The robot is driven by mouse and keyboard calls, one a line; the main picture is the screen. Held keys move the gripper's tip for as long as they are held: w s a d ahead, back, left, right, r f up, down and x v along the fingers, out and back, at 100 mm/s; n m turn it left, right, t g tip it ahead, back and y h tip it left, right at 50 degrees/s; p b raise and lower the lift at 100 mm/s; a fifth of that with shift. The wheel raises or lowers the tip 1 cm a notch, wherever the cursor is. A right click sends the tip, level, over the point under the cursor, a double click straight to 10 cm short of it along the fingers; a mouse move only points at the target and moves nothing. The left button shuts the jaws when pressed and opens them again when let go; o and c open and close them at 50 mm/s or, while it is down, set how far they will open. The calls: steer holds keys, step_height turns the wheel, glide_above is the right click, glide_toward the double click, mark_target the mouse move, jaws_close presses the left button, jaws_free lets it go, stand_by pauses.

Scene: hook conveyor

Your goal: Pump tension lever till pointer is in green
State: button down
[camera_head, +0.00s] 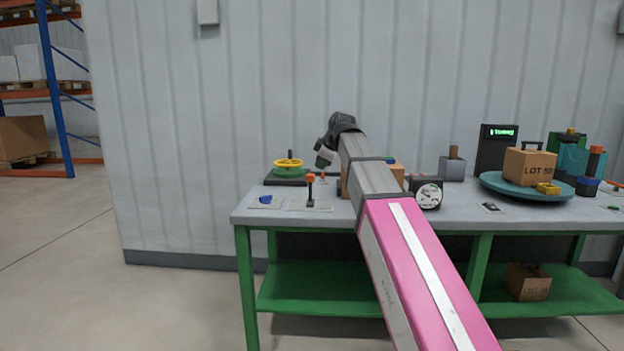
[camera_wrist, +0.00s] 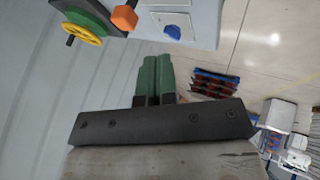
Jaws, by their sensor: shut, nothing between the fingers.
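A lever with an orange knob (camera_head: 310,189) stands upright on a pale plate at the left part of the workbench. Its orange knob also shows at the top of the wrist view (camera_wrist: 124,17). A black-cased gauge with a white dial (camera_head: 428,194) stands right of my arm; its pointer is too small to read against any green zone. My gripper (camera_head: 323,160) is above the bench, behind and a little right of the lever, apart from it. Its green fingers (camera_wrist: 155,77) are shut together with nothing between them in the wrist view.
A yellow handwheel (camera_head: 288,163) sits behind the lever, with a blue piece (camera_head: 265,199) to the front left. My arm hides part of a carton (camera_head: 397,172). A grey box with a brown handle (camera_head: 453,165) and a blue turntable (camera_head: 495,183) stand right.

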glide_toward(310, 188)
steer(key=shift+w+a+f, duration=0.4)
steer(key=shift+a+f, duration=0.2)
steer(key=shift+a, duration=0.05)
steer(key=shift+w+a+f, duration=0.4)
steer(key=shift+a+f, duration=0.25)
steer(key=shift+w, duration=0.1)
